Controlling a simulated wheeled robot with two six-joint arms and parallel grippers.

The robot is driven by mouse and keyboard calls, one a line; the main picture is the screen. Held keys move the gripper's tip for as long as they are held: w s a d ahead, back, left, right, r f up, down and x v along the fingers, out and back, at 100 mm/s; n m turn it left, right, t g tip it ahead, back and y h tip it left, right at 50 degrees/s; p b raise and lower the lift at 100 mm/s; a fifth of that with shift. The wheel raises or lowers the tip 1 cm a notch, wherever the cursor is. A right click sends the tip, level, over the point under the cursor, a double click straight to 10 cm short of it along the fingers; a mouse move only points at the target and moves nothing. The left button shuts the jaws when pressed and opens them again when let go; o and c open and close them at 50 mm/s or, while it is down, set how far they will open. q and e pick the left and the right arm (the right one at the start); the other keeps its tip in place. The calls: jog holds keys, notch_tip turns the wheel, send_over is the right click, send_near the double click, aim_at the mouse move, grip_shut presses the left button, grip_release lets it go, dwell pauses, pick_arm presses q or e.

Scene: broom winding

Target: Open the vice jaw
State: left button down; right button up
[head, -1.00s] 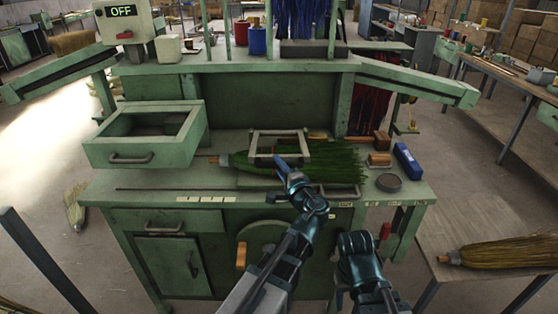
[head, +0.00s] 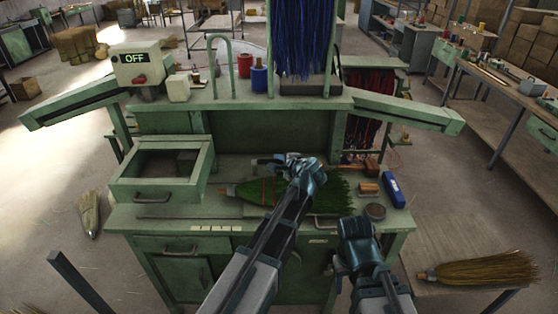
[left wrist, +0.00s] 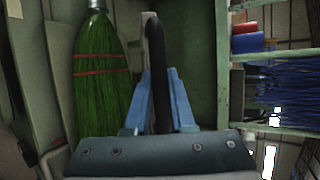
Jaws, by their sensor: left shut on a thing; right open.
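The vice jaw is mostly hidden behind my left gripper (head: 290,165) in the head view. In the left wrist view a black curved handle (left wrist: 157,45) runs between the blue fingers of my left gripper (left wrist: 158,80), which is shut on it. A green broom (head: 258,190) lies on the bench beside and below that gripper. Its bristles with red bands also show in the left wrist view (left wrist: 100,70). My right gripper (head: 335,270) is open and empty in front of the bench's front edge.
An open drawer box (head: 150,190) stands at the left of the green bench (head: 225,222). A wooden block (head: 368,188), a dark round tin (head: 376,211) and a blue box (head: 393,186) lie at its right. Another broom (head: 485,269) lies on a side table.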

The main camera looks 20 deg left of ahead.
pick_arm(q)
jog(key=shift+g+h, duration=0.3)
jog(key=shift+g, duration=0.2)
jog(key=w+r+p, duration=0.1)
jog(key=r+p, duration=0.1)
jog(key=w+a+r+p, duration=0.1)
jog(key=w+r+p, duration=0.1)
jog(key=shift+w+r+p, duration=0.15)
jog(key=shift+w+p, duration=0.15)
jog(key=w+a+r+p, duration=0.2)
jog(key=w, duration=0.5)
jog(key=w+a+r+p, duration=0.2)
jog(key=w, duration=0.6)
jog(key=w+a+r+p, duration=0.2)
jog(key=w+p, duration=0.1)
jog(key=w, duration=0.4)
jog(key=shift+w+a+r+m, duration=0.25)
jog(key=shift+w+r+m, duration=0.05)
jog(key=shift+w+r, duration=0.1)
pick_arm(e)
notch_tip(320, 180, up, 13)
jog(key=shift+r, duration=0.2)
pick_arm(q)
jog(key=c, duration=0.8)
grip_release()
jog(key=shift+s, duration=0.1)
jog(key=shift+o, duration=0.2)
